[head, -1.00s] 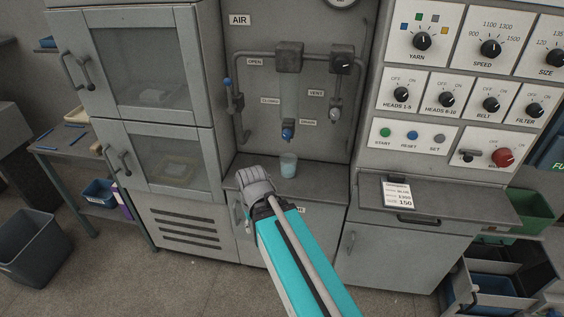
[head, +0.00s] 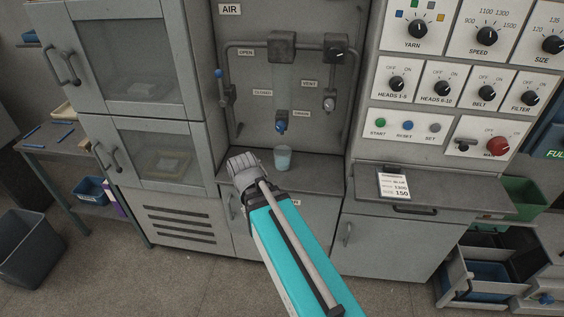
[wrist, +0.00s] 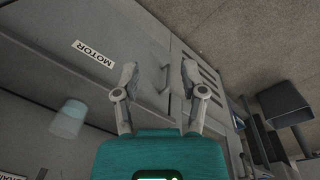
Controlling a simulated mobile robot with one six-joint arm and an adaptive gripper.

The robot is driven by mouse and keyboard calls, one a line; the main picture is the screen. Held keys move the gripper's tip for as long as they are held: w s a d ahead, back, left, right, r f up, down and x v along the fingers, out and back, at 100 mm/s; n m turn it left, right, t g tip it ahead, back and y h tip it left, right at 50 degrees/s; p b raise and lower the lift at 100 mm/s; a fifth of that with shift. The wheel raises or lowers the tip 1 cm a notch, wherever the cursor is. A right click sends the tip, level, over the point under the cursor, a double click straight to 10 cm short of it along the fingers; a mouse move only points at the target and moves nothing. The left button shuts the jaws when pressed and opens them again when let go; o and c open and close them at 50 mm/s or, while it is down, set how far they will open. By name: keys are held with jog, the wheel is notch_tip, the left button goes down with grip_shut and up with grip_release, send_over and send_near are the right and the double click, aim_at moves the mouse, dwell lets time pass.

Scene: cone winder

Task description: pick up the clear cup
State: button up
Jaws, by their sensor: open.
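The clear cup (head: 282,157) stands upright on the grey ledge (head: 318,183) below the drain valve, and looks partly filled with pale bluish liquid. It also shows in the wrist view (wrist: 68,119), at the left. My gripper shows in the wrist view (wrist: 158,72) with its two fingers spread apart and nothing between them. In the head view my gripper (head: 243,163) is in front of the ledge, to the left of the cup and apart from it. My own wrist hides its fingertips there.
The drain valve (head: 281,124) hangs just above the cup, with pipes on the panel around it. A glass-doored cabinet (head: 157,155) stands close on the left. A control panel (head: 440,85) and a shelf with a paper card (head: 394,186) are on the right.

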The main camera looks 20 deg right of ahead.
jog(key=w+d+n+t+h+b, duration=0.25)
jog(key=w+d+n+h, duration=0.3)
jog(key=w+n, duration=0.45)
jog(key=n+t+h+b, duration=0.25)
jog(key=n+h, duration=0.25)
jog(key=n, duration=0.6)
send_near(282, 159)
jog(key=w+a+r, duration=0.2)
jog(key=w+r, duration=0.1)
jog(key=w, duration=0.2)
jog(key=shift+a+r+g, duration=0.15)
jog(key=shift+g, duration=0.15)
jog(key=b+x, duration=0.4)
jog(key=x, duration=0.4)
jog(key=shift+d+f, duration=0.25)
jog(key=shift+w, duration=0.15)
